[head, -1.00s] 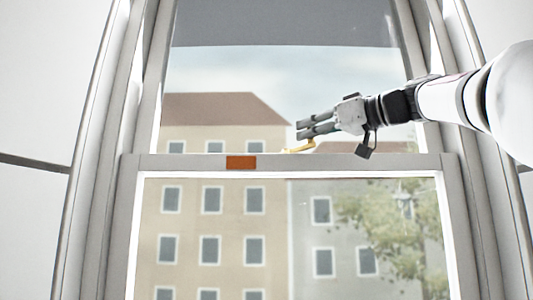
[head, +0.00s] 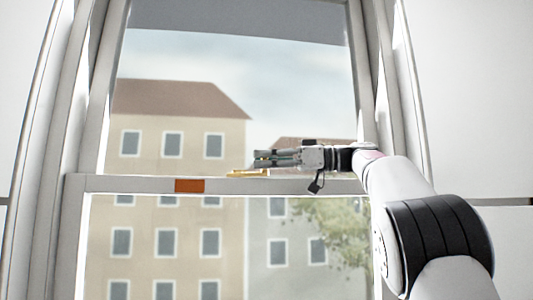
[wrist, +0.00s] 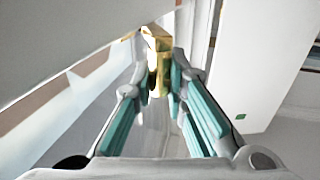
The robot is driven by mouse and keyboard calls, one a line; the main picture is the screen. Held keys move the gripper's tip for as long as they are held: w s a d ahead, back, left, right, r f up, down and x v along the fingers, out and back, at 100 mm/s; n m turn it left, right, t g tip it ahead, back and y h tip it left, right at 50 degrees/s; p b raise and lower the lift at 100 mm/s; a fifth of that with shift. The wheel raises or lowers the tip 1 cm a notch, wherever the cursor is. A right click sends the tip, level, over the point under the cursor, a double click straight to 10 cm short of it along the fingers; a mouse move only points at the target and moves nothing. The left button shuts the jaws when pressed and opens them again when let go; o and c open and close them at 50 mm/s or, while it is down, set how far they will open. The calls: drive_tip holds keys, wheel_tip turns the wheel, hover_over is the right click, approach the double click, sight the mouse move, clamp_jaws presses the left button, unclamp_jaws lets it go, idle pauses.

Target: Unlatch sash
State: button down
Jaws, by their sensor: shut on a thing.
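The brass-coloured latch (head: 246,173) sits on top of the white horizontal rail of the sash (head: 120,184), right of the orange patch. It looks low and nearly flat along the rail in the head view. My gripper (head: 258,159) reaches in from the right, just above the rail, with its fingers at the latch. In the wrist view the latch (wrist: 157,58) shows between the fingertips of my gripper (wrist: 159,75), which are shut on its brass part. The fingers hide part of the latch, so its exact angle is unclear.
An orange patch (head: 189,186) marks the rail's front, left of the latch. White window frame sides (head: 75,130) rise at left and right. Glass panes lie above and below the rail, with buildings (head: 180,120) outside. The air left of my gripper is clear.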

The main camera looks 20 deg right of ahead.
idle(0.4)
drive_tip(key=c, duration=1.6)
unclamp_jaws()
drive_tip(key=shift+o, duration=0.2)
drive_tip(key=shift+d, duration=0.1)
drive_tip(key=v, duration=1.1)
drive_tip(key=shift+s+d, duration=0.15)
drive_tip(key=shift+d, duration=0.2)
